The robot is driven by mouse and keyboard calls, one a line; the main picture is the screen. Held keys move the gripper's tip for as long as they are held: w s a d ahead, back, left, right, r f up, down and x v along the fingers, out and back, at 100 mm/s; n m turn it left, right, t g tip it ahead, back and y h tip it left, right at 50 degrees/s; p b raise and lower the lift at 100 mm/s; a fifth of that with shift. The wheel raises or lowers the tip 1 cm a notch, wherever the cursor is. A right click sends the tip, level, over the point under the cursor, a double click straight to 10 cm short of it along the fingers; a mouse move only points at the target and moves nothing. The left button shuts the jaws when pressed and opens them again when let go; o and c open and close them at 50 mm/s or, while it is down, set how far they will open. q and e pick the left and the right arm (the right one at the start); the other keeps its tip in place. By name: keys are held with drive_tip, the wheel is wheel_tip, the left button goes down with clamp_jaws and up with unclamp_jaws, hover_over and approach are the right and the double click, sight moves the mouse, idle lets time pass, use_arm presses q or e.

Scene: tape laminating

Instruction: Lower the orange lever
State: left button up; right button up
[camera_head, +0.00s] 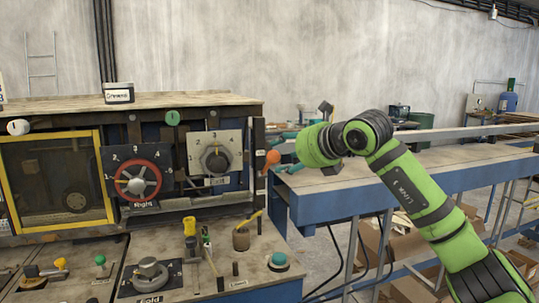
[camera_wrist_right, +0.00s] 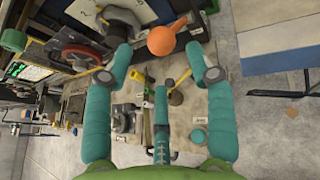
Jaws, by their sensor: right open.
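The orange lever's round knob (camera_head: 273,156) sits at the right edge of the machine's front, beside the dark upright post. It also shows large in the right wrist view (camera_wrist_right: 161,40), at the top centre. My right gripper (camera_head: 286,152) comes in from the right, with its teal fingertips close to the knob. In the right wrist view, the fingers (camera_wrist_right: 160,62) are spread wide, with the knob ahead between the two outer tips. No finger visibly closes on it. The lever's shaft is mostly hidden. My left gripper is not in view.
The machine has a red wheel (camera_head: 136,180) and a grey dial (camera_head: 215,158). Its lower wooden top bears a teal button (camera_head: 278,260) and a small pot (camera_head: 241,238). A blue-edged table (camera_head: 340,200) stands to the right, under my arm.

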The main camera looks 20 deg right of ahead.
sight(277, 155)
drive_tip(key=shift+w+d+r, duration=0.15)
drive_tip(key=shift+d+r, duration=0.05)
drive_tip(key=shift+d, duration=0.05)
drive_tip(key=shift+w+a+p, duration=0.15)
drive_tip(key=shift+w+p, duration=0.1)
drive_tip(key=shift+p, duration=0.25)
drive_tip(key=p+x, duration=0.2)
drive_tip(key=x, duration=0.3)
drive_tip(key=shift+s+p, duration=0.1)
drive_tip(key=shift+p, duration=0.2)
drive_tip(key=shift+w+a+f, duration=0.1)
drive_tip(key=shift+w+f, duration=0.15)
drive_tip(key=shift+w, duration=0.15)
clamp_jaws()
drive_tip(key=shift+s+f, duration=0.1)
